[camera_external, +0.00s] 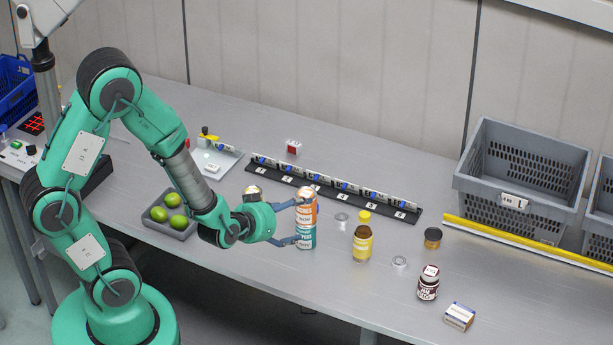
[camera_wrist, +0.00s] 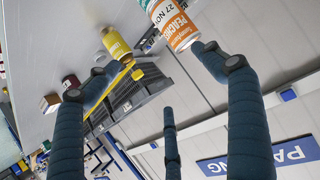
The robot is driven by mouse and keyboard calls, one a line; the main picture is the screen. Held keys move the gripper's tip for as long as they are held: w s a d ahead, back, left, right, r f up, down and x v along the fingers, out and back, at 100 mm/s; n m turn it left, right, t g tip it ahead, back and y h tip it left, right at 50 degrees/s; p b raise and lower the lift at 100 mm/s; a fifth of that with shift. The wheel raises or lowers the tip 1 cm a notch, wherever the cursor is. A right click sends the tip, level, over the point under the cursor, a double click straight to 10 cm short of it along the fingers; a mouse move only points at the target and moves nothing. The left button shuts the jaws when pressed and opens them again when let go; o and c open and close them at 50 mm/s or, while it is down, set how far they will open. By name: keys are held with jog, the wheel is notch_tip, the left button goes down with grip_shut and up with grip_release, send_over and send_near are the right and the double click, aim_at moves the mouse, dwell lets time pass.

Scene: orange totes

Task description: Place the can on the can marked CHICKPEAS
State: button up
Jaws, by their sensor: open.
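An orange-labelled can (camera_external: 305,208) stands upright on a teal-labelled can (camera_external: 306,238), making one stack on the table. The wrist view shows the orange can (camera_wrist: 179,28) with a label that seems to read PEACHES, and a teal edge beyond it. The teal can's label is only partly readable; it seems to include PEA. My gripper (camera_external: 303,221) is open at the left side of the stack, its fingers spread by the cans. In the wrist view my open gripper (camera_wrist: 152,64) has one fingertip close to the orange can; contact cannot be told.
A metal-topped can (camera_external: 252,193) stands behind my wrist, partly hidden. A yellow bottle (camera_external: 362,240) is just right of the stack, with jars and a small box (camera_external: 459,316) farther right. A black rack (camera_external: 340,188) lies behind. A grey tray (camera_external: 170,226) holds limes.

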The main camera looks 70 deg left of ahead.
jog(key=s+d+r+m+g+h, duration=0.2)
jog(key=d+r+m+h, duration=0.3)
jog(key=d+r, duration=1)
jog(key=s+d+r+g, duration=0.1)
jog(key=s+d+r, duration=0.1)
jog(key=s+r, duration=0.3)
jog(key=s+d+r+m+g+h, duration=0.1)
jog(key=s+r, duration=0.4)
jog(key=s, duration=0.8)
jog(key=shift+s+d+r+m+g+h, duration=0.15)
jog(key=shift+d+m+g+h, duration=0.15)
jog(key=shift+d+g, duration=0.5)
jog(key=shift+d, duration=0.1)
notch_tip(320, 180, down, 4)
jog(key=b, duration=0.3)
jog(key=shift+r, duration=0.25)
